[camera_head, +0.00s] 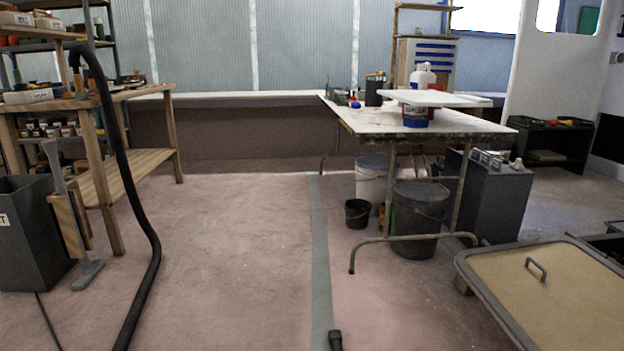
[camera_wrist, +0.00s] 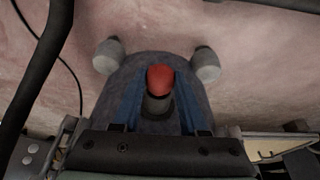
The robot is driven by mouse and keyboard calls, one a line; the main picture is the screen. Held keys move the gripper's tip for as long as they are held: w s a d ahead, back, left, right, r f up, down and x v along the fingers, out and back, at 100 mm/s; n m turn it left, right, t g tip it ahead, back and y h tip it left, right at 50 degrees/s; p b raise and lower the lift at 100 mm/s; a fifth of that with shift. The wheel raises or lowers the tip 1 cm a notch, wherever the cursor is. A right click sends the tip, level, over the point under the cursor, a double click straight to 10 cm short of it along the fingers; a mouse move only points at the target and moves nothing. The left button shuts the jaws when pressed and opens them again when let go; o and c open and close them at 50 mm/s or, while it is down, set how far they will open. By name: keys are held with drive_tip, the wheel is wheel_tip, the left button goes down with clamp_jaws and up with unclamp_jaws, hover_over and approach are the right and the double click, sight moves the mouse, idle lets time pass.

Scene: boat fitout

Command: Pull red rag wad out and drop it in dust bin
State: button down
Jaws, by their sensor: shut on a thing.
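In the wrist view, the red rag wad (camera_wrist: 160,77) shows between the two blue fingers of my gripper (camera_wrist: 159,88), which is shut on it. A short grey tube (camera_wrist: 156,105) shows directly below the wad in the picture; I cannot tell whether the wad still sits in it. Behind is a dark grey rounded body (camera_wrist: 113,83) with two light knobs or wheels. In the head view, a dark grey bin (camera_head: 28,235) stands at the left edge; its label is cut off, with a final T readable. My gripper is not in the head view.
A black hose (camera_head: 140,205) hangs from the left shelf to the floor. A wooden workbench (camera_head: 140,168) stands beside the bin. A table (camera_head: 440,122) with buckets (camera_head: 418,215) below is right of centre. A framed panel (camera_head: 545,290) lies front right.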

idle(0.4)
drive_tip(key=shift+s+a+p, duration=0.2)
drive_tip(key=shift+a+p, duration=0.9)
drive_tip(key=shift+a, duration=1.4)
drive_tip(key=w+a+r+n+t+y+p, duration=0.1)
drive_tip(key=w+a+r+n+p, duration=0.4)
drive_tip(key=r, duration=0.4)
drive_tip(key=w+a+r+n+t+y+p, duration=0.1)
drive_tip(key=w+a+r+n+y+p, duration=0.1)
drive_tip(key=w+a+r+n, duration=0.6)
drive_tip(key=w+a+r+n+t+y+p, duration=0.1)
drive_tip(key=w+a+r+n+t+p, duration=0.2)
drive_tip(key=r, duration=0.8)
drive_tip(key=s+r+p, duration=0.2)
drive_tip(key=r+p, duration=0.9)
drive_tip(key=p, duration=0.2)
drive_tip(key=s+r+g+p, duration=0.1)
drive_tip(key=s+r+p, duration=0.2)
drive_tip(key=r+p, duration=0.9)
drive_tip(key=s+a+r+n+p, duration=0.1)
drive_tip(key=s+r+p, duration=0.2)
drive_tip(key=r+p, duration=0.9)
drive_tip(key=shift+p, duration=0.8)
drive_tip(key=shift+s+a+f, duration=0.1)
drive_tip(key=shift+a, duration=0.1)
